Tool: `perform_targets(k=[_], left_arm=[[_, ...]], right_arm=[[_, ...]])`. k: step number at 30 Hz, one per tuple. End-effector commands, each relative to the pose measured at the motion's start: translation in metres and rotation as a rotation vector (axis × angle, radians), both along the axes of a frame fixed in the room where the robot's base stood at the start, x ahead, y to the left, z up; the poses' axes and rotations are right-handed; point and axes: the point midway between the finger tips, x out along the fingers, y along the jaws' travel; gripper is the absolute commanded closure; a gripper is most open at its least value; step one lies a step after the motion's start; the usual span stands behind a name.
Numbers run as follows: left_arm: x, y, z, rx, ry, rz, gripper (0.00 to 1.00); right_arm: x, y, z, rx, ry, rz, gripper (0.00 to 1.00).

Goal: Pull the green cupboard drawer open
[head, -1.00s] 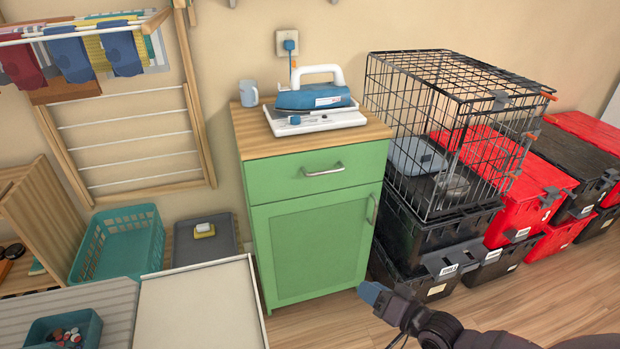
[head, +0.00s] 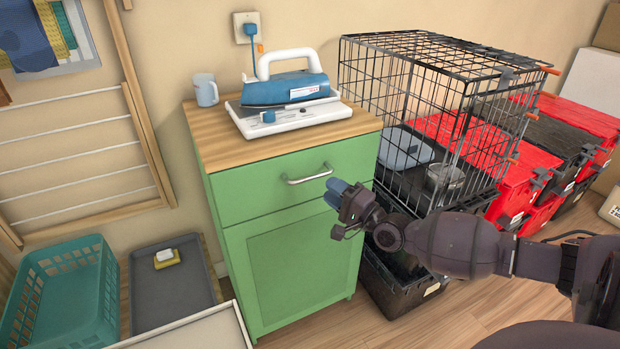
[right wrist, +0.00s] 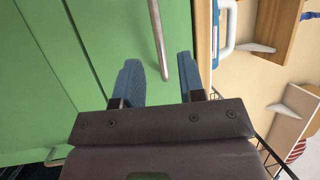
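The green cupboard (head: 290,265) stands against the wall with its drawer (head: 245,190) shut flush above the door. A silver bar handle (head: 308,178) sits on the drawer front. My right gripper (head: 336,191) is in front of the drawer, just below and beside the handle's right end. In the right wrist view the gripper (right wrist: 158,82) is open, and the end of the handle (right wrist: 158,40) shows between the two blue fingers. I cannot tell whether the fingers touch it. My left gripper is not in view.
An iron (head: 290,90) on a white stand and a mug (head: 205,90) are on the cupboard top. A wire cage (head: 430,50) on black totes stands close on the right, behind my right arm. A teal basket (head: 60,295) and grey tray (head: 170,285) are on the left.

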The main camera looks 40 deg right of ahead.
Motion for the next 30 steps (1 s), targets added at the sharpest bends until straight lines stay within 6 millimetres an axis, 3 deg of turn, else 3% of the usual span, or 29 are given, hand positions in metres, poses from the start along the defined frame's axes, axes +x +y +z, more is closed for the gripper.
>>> perform_targets(k=[12, 27, 30], left_arm=[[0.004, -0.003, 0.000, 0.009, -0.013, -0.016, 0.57], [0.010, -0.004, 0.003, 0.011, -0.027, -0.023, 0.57], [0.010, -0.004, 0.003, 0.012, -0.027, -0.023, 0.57]], right_arm=[[0.055, 0.009, 0.007, -0.001, 0.003, 0.000, 0.64], [0.066, 0.011, 0.010, 0.000, 0.003, 0.000, 0.64], [0.066, 0.011, 0.010, 0.000, 0.003, 0.000, 0.79]])
